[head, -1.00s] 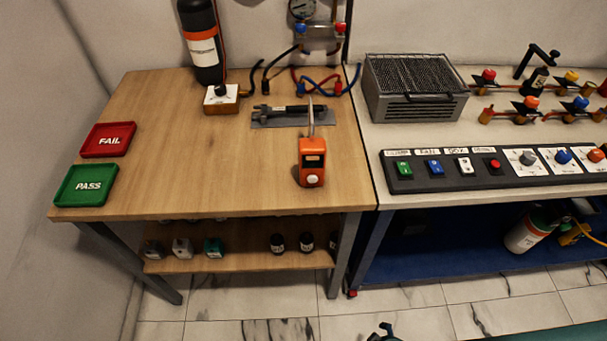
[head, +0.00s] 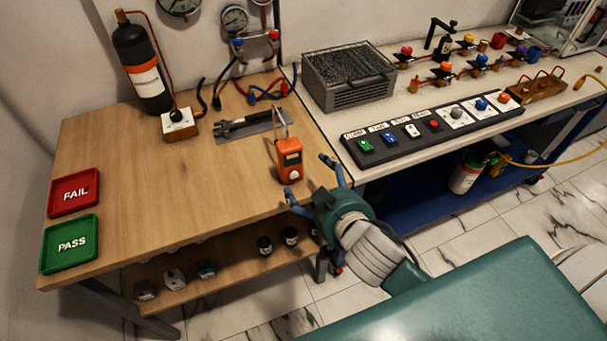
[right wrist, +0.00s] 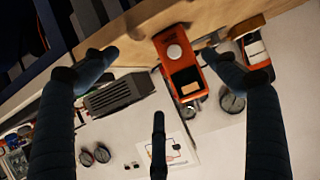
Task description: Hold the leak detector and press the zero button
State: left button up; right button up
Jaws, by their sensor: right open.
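The leak detector (head: 289,160) is an orange handheld unit with a dark display, a thin probe on top and a round white button (head: 294,176) low on its front. It stands upright on the wooden bench near the front edge. My right gripper (head: 307,175) is open and empty just in front of it, apart from it. In the right wrist view the detector (right wrist: 184,76) appears upside down between the open fingers (right wrist: 160,53), nearer the right-hand finger, with its white button (right wrist: 174,52) clear. My left gripper is not in view.
A grey tool mat (head: 255,124) lies behind the detector. The black control panel (head: 385,150) and a grey vented box (head: 345,85) stand on the right bench. FAIL (head: 75,192) and PASS (head: 70,245) trays lie at left. The bench between is clear.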

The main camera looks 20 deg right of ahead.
aim_at(298, 161)
jog(key=shift+t, duration=0.5)
jog(key=w, duration=0.3)
jog(key=w+a+p, duration=0.1)
jog(key=w, duration=0.6)
jog(key=shift+w+a+f+p, duration=0.2)
jog(key=shift+a+f+p, duration=0.05)
jog(key=shift+f+p, duration=0.1)
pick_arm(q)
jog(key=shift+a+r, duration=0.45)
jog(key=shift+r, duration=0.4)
pick_arm(e)
jog(key=c, duration=1.5)
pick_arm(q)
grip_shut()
pick_arm(e)
jog(key=shift+c, duration=0.3)
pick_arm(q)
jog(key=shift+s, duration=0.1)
